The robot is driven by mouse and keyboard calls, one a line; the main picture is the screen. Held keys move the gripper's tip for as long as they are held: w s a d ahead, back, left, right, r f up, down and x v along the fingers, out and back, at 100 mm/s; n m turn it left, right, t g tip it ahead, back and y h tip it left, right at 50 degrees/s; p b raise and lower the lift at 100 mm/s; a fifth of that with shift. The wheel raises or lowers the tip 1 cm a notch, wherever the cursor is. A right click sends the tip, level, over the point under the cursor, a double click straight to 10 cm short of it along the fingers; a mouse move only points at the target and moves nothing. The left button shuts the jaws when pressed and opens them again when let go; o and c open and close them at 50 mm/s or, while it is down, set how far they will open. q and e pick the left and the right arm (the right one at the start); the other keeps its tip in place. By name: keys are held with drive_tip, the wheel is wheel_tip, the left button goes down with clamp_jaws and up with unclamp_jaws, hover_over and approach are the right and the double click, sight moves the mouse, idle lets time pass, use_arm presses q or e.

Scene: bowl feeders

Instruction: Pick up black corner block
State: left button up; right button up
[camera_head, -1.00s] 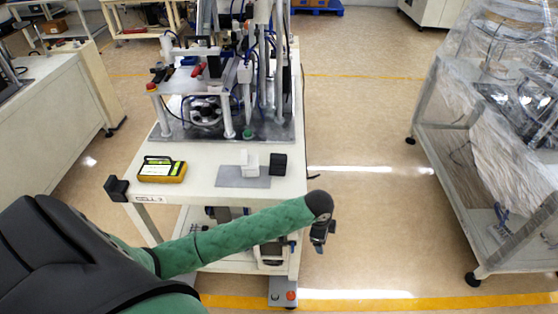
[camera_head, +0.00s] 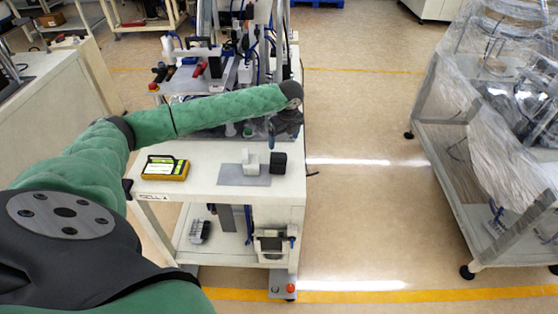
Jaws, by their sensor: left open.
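A small black block (camera_head: 278,162) stands on the table top, at the right edge of a flat grey plate. A white block (camera_head: 250,162) stands just left of it, on the plate. My left arm, in a green sleeve, reaches across from the left. Its gripper (camera_head: 283,138) hangs from the dark wrist, above and behind the black block in the picture, apart from it. The gripper is open and empty; its fingers are small and partly lost against the machine behind. My right gripper is not in view.
The grey plate (camera_head: 230,176) lies on the white table (camera_head: 200,185), with a yellow-and-black device (camera_head: 165,168) to its left. Machinery (camera_head: 215,75) stands behind, partly covered by my arm. A plastic-wrapped rack (camera_head: 480,160) is at the right, with open floor between.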

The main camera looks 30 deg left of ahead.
sight(279, 156)
use_arm(q)
drive_tip(key=shift+s+a+r+m, duration=0.1)
drive_tip(key=shift+a+m, duration=0.1)
drive_tip(key=shift+m, duration=0.4)
drive_tip(key=shift+s+m, duration=0.15)
drive_tip(key=shift+m, duration=0.45)
drive_tip(key=m, duration=0.3)
drive_tip(key=s+m+g, duration=0.1)
drive_tip(key=shift+d+f+m+h, duration=0.2)
drive_tip(key=shift+d+m+h, duration=0.1)
drive_tip(key=shift+h, duration=0.1)
drive_tip(key=shift+a+f+p, duration=0.15)
drive_tip(key=shift+f+p, duration=0.45)
drive_tip(key=shift+f, duration=0.6)
drive_tip(key=shift+s+a+f+p, duration=0.1)
drive_tip(key=shift+s+f+p, duration=0.05)
drive_tip(key=shift+f+p, duration=0.2)
drive_tip(key=f, duration=0.1)
drive_tip(key=f+p, duration=0.2)
drive_tip(key=f, duration=0.1)
drive_tip(key=shift+s+a, duration=0.2)
drive_tip(key=shift+s, duration=0.05)
drive_tip(key=shift+f, duration=0.3)
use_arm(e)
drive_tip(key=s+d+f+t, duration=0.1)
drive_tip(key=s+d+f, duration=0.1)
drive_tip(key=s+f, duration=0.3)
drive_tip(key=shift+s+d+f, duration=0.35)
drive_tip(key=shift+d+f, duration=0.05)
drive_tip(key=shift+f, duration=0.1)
